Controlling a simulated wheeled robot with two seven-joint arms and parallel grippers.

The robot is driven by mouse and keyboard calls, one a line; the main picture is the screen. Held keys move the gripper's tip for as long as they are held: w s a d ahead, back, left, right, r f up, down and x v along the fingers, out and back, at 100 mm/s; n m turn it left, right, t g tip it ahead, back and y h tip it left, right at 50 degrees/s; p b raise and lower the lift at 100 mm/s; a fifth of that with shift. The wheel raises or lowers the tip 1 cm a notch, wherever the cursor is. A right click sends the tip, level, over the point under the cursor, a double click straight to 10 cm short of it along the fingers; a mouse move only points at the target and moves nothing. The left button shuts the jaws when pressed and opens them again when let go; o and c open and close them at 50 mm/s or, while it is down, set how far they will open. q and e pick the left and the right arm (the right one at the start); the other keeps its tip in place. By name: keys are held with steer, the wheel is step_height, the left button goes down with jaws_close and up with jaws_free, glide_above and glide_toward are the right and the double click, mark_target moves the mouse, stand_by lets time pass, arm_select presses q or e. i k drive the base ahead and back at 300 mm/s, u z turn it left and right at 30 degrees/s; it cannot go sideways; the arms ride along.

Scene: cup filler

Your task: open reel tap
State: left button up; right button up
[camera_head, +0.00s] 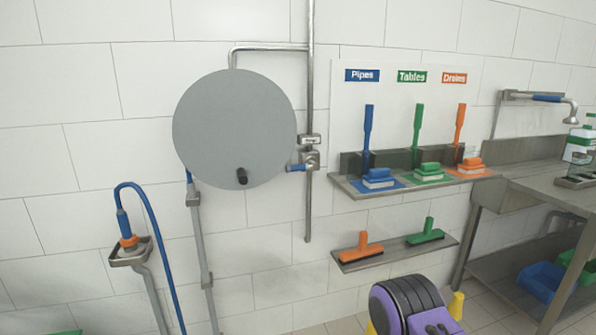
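The hose reel is a large round grey disc (235,128) on the tiled wall, with a black knob (242,176) low on its face. The tap (310,159) is a metal valve on the vertical pipe just right of the disc. Its blue handle (296,168) points left, roughly level, towards the disc's lower right edge. A small label plate (310,140) sits above the valve. Neither of my grippers is in view, and nothing touches the tap.
A blue hose (150,215) with a nozzle in a metal holder (130,252) is at the left. Right of the tap are a brush shelf (345,186), a lower shelf (355,264) and a steel bench (540,178). A purple and black rounded object (410,305) stands at the bottom.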

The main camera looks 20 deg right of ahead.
mark_target(297, 168)
steer(key=z, duration=1.85)
steer(key=i, duration=2.05)
steer(key=u, duration=1.7)
